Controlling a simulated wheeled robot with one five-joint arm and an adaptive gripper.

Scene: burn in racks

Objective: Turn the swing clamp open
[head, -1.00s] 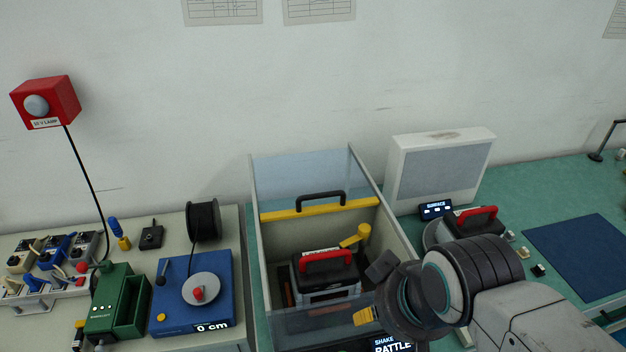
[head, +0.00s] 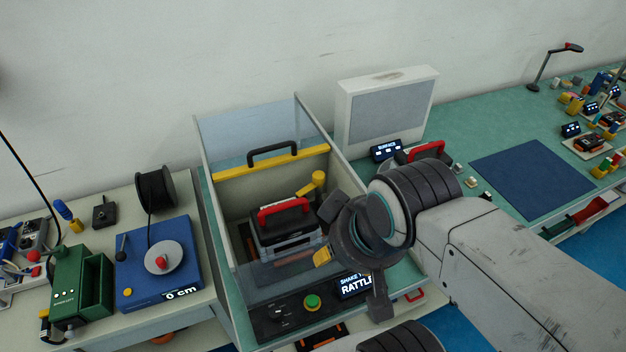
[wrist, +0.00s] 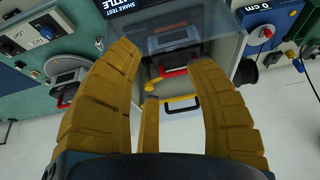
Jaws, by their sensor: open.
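The yellow swing clamp (head: 318,180) stands at the back right inside the clear-walled shake box (head: 225,240). Its arm points left toward the case with a red handle (head: 285,240), which sits in the box. I cannot tell whether the arm presses on the case. My gripper (head: 322,256) is in front and to the right of the case, apart from the clamp. In the wrist view its yellow fingers (wrist: 155,58) are spread and empty. A small part of the clamp shows between them (wrist: 151,88), beyond the red handle.
A yellow bar with a black handle (head: 272,160) crosses the clear panel at the back. The box front carries a green button (head: 312,302) and a lit display (head: 355,287). A white panel unit (head: 388,110) stands behind right. A blue reel device (head: 160,260) is at left.

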